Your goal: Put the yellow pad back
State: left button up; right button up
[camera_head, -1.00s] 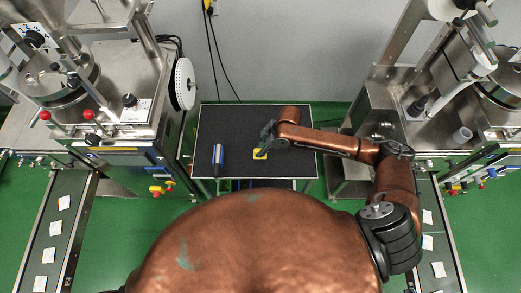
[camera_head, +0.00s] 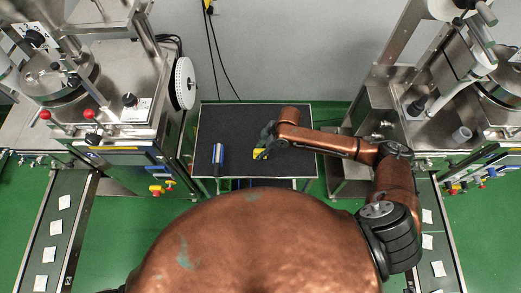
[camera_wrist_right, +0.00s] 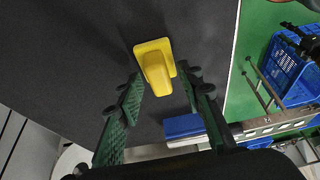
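The yellow pad (camera_head: 258,156) lies on the dark-topped table, partly covered by my right gripper (camera_head: 265,146) in the head view. In the right wrist view, the yellow pad (camera_wrist_right: 152,48) shows a flat base with a raised block on it. My right gripper (camera_wrist_right: 160,85) is open there, its two green-black fingers wide apart. The fingertips point at the pad, with the raised block roughly between them. No contact shows, and I cannot tell the height gap. My left gripper is in neither view.
A blue and white object (camera_head: 218,158) stands on the dark table (camera_head: 230,122), left of the pad. Machines flank the table, with conveyors (camera_head: 55,225) carrying white packets. A blue crate (camera_wrist_right: 290,72) shows beyond the table edge. The table's back is clear.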

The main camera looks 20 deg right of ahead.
jog(key=v, duration=1.2)
jog(key=shift+b, duration=0.4)
